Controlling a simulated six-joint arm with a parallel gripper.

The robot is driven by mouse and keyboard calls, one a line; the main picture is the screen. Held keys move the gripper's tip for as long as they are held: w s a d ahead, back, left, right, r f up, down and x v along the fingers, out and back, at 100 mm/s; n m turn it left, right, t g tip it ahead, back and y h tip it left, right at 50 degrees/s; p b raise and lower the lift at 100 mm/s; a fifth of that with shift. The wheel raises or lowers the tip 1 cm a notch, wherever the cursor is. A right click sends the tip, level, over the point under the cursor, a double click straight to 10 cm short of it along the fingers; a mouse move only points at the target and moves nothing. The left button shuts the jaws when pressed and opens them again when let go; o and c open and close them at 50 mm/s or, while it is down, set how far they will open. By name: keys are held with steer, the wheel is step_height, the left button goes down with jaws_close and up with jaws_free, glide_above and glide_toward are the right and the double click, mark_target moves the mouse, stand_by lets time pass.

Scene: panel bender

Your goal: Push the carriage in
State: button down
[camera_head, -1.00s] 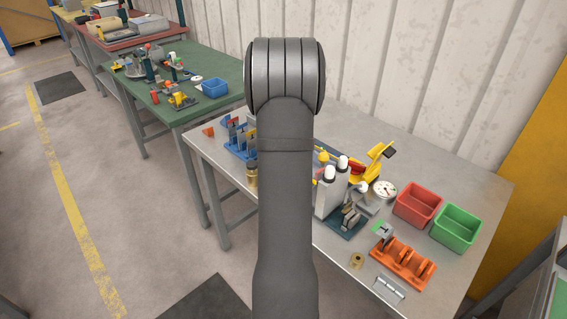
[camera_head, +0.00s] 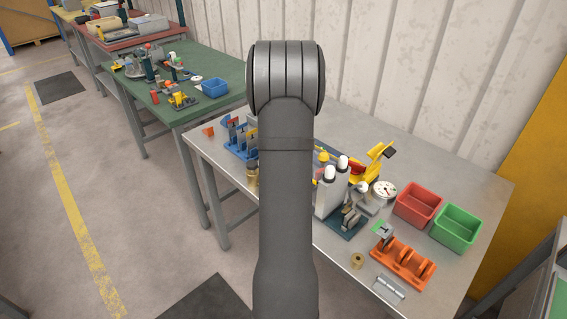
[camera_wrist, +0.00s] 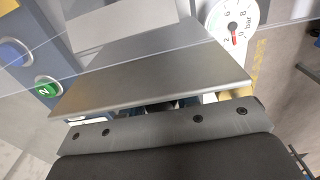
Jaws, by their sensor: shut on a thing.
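The panel bender shows beside my arm in the head view, with its white upright body (camera_head: 330,198) and dark blue base (camera_head: 350,229). My arm hides much of it. In the wrist view a wide grey bevelled metal plate (camera_wrist: 150,82), which looks like part of the carriage, lies just beyond my gripper (camera_wrist: 165,130). The gripper shows as a dark grey band with several screws along the bottom. It is shut on what appears to be the carriage. The contact itself is hidden. Pale yellow and dark parts show in the narrow gap below the plate.
In the wrist view a bar gauge (camera_wrist: 234,22) is at upper right and a green button (camera_wrist: 47,89) at left. In the head view a red bin (camera_head: 418,203), green bin (camera_head: 456,228) and orange fixture (camera_head: 403,262) stand to the right. A blue fixture (camera_head: 240,138) is left.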

steer(key=shift+s+d, duration=1.3)
steer(key=shift+d, duration=0.05)
steer(key=c, duration=1.1)
jaws_free()
step_height(320, 180, up, 17)
steer(key=shift+r, duration=0.2)
steer(key=shift+f, duration=0.1)
step_height(320, 180, down, 17)
steer(key=shift+f, duration=0.2)
steer(key=shift+w+a+r, duration=0.1)
steer(key=shift+w+a, duration=0.2)
steer(key=shift+a, duration=0.05)
